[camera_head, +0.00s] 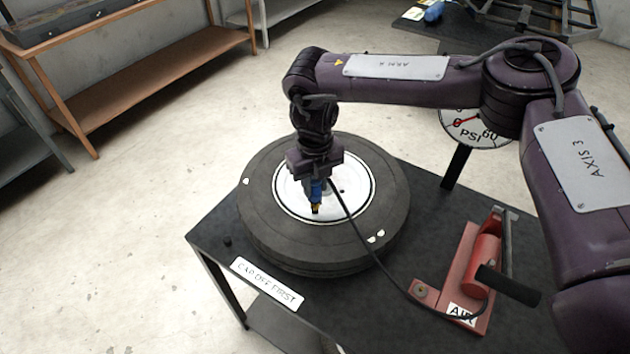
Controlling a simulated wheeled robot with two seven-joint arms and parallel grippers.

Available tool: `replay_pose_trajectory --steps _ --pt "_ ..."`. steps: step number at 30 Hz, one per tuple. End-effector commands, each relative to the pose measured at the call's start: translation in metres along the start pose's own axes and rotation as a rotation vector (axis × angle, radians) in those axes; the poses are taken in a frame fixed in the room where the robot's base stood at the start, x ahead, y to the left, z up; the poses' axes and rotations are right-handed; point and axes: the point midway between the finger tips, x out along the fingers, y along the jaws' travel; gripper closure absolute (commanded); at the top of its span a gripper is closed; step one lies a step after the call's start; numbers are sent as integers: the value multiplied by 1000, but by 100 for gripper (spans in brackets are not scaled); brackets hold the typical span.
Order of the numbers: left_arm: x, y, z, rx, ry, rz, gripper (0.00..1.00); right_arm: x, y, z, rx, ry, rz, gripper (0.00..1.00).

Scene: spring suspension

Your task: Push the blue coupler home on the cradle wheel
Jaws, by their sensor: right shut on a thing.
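The wheel, a black tyre (265,232) with a white rim (354,187), lies flat on the dark table. My right gripper (316,180) points down over the rim and is shut on the blue coupler (316,190). The coupler is upright, with a brass-coloured lower end (316,208) over the white rim, near its front. A black hose (350,219) runs from the coupler over the tyre to the red pump. I cannot tell whether the coupler touches a valve; any valve is hidden under it. My left gripper is out of view.
A red air pump (482,262) with a black handle stands at the table's right. A PSI gauge (474,126) is on a post behind. A "CAP OFF FIRST" label (267,283) is at the front edge, with a small black cap (227,241) nearby. Wooden shelving (150,70) stands back left.

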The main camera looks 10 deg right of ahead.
Motion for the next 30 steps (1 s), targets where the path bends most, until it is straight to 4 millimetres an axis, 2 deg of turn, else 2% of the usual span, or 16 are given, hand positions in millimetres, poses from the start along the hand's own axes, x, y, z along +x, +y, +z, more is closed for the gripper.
replay_pose_trajectory --steps 15,16,21,30 --pt "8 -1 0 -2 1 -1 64 13 0 0 0 -1 0 100" --pt "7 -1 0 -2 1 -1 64 12 0 0 0 -2 0 71" --pt "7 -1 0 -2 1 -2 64 12 0 0 0 -1 0 49" --pt "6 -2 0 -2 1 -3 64 11 0 0 0 0 0 49"
